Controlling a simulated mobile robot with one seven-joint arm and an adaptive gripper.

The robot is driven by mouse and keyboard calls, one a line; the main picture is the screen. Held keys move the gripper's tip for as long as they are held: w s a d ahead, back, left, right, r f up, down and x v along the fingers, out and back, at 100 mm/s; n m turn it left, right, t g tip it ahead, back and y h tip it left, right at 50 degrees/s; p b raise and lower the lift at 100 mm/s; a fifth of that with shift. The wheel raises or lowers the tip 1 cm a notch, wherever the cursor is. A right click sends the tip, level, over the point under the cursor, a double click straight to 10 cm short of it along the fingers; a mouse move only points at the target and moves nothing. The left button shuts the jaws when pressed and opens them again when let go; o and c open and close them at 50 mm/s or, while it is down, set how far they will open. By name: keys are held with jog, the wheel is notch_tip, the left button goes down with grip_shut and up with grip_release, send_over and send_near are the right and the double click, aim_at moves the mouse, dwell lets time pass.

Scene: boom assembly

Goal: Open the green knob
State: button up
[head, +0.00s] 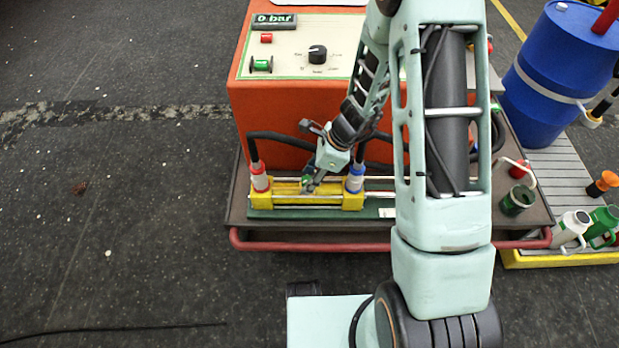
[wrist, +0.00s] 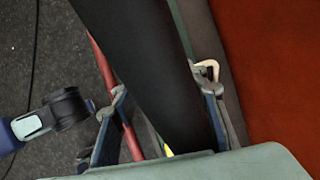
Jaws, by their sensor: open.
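The knob is hidden there. Another green spool-shaped knob (head: 261,64) sits on the orange box's panel.
The red fitting (head: 260,178) and blue fitting (head: 355,178) carry black hoses beside my gripper. The orange box (head: 285,120) stands close behind. A red rail (head: 300,246) runs along the front. A blue barrel (head: 550,75) stands right. The floor at left is clear.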

grip_shut()
jog(key=shift+r+n+p, duration=0.15)
jog(key=shift+n+p, duration=0.25)
jog(key=shift+p, duration=0.05)
jog(key=n+g+p, duration=0.1)
jog(key=n, duration=0.1)
jog(key=shift+w+n+p, duration=0.1)
jog(key=shift+n+p, duration=0.3)
jog(key=shift+w+n+g+h+p, duration=0.1)
jog(key=shift+n+g+h+p, duration=0.3)
jog(key=shift+n, duration=0.7)
jog(key=shift+n+g+p, duration=0.15)
jog(key=shift+n+g, duration=0.45)
jog(key=shift+n, duration=0.5)
grip_release()
